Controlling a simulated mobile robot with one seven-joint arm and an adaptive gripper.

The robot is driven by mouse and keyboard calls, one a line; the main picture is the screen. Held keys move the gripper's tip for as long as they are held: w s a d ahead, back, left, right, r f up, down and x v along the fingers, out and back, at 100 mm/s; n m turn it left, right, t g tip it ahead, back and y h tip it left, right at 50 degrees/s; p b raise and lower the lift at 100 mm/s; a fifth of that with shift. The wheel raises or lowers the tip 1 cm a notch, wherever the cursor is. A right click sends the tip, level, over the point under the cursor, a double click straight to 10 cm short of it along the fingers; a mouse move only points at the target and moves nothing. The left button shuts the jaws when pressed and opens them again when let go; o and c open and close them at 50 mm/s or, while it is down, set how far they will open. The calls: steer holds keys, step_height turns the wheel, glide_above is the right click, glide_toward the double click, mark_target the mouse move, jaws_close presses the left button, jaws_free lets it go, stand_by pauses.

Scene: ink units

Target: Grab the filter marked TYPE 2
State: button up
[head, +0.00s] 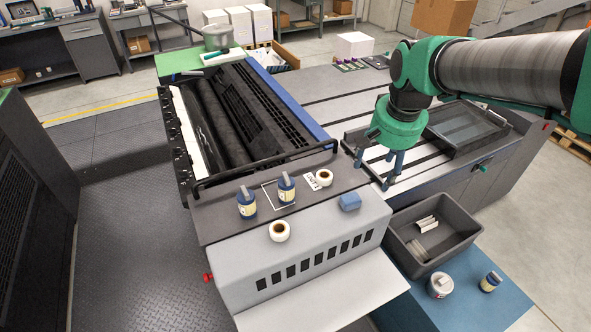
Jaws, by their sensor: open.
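Two upright dark-blue canisters with cream label bands, filter-like, stand on the grey machine top: a left one (247,204) and a right one (286,189), the right one inside a white outlined square. A similar canister (490,282) stands on the blue surface at the lower right. Their markings are too small to read, so I cannot tell which is TYPE 2.
The grey crate (401,262) holds several pale pieces. A white jar (440,285) stands before it. A black rail (262,166) runs behind the canisters.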

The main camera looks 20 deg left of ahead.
steer(key=w+a+f+g+p, duration=0.1)
steer(key=w+a+p, duration=0.15)
steer(key=a, duration=0.35)
steer(key=w+a+f+p, duration=0.2)
steer(key=w+a, duration=0.1)
steer(key=a, duration=0.3)
steer(key=g+p, duration=0.1)
steer(key=p, duration=0.3)
glide_above(286, 176)
steer(key=shift+h, duration=0.4)
step_height(286, 176, down, 8)
steer(key=shift+w+f, duration=0.1)
steer(key=shift+w, duration=0.05)
steer(key=shift+f, duration=0.1)
steer(key=shift+f, duration=4.15)
steer(key=shift+f, duration=0.1)
steer(key=shift+s+f+p, duration=0.2)
steer(key=shift+f+p, duration=0.2)
steer(key=shift+f, duration=2.1)
